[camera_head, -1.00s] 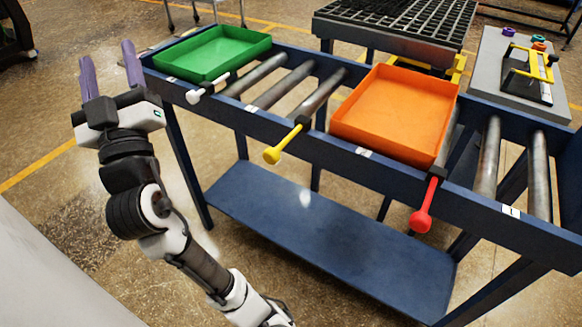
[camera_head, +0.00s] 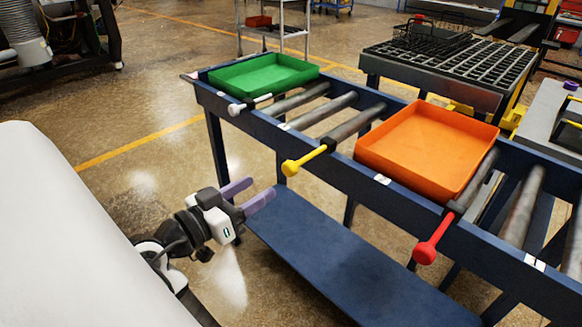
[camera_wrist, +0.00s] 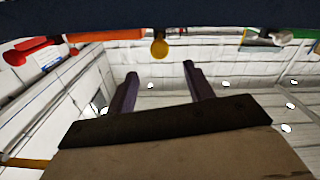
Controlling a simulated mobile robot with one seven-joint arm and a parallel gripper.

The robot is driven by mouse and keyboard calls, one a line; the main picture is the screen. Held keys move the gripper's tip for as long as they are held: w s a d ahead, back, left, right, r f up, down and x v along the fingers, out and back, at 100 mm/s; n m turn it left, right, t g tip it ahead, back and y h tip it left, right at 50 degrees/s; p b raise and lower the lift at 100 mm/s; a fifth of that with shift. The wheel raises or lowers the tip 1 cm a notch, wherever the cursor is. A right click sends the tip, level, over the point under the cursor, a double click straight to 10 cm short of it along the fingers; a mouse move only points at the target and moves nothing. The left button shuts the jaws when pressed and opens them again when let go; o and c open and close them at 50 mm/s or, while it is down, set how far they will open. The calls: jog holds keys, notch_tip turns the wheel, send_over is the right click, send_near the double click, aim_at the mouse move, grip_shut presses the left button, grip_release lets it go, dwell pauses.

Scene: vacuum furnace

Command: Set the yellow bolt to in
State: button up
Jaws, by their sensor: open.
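The yellow bolt (camera_head: 305,161) sticks out from the front rail of the blue roller table, its round knob pointing toward me. It also shows at the top middle of the wrist view (camera_wrist: 160,47). My gripper (camera_head: 249,195) has two purple fingers, apart with nothing between them. It is below and to the left of the yellow bolt, in front of the table and lower than its rail. In the wrist view the gripper (camera_wrist: 160,85) points up, and the bolt's knob lies beyond the fingertips, apart from them.
A white bolt (camera_head: 248,104) and a red bolt (camera_head: 436,235) stick out from the same rail, left and right. A green tray (camera_head: 263,73) and an orange tray (camera_head: 428,146) sit on the rollers. The table's lower shelf (camera_head: 350,270) lies near my gripper.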

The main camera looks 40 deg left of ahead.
aim_at(286, 170)
jog(key=w, duration=0.3)
jog(key=w+p, duration=0.1)
jog(key=w, duration=0.2)
jog(key=w+d, duration=0.1)
jog(key=w, duration=0.3)
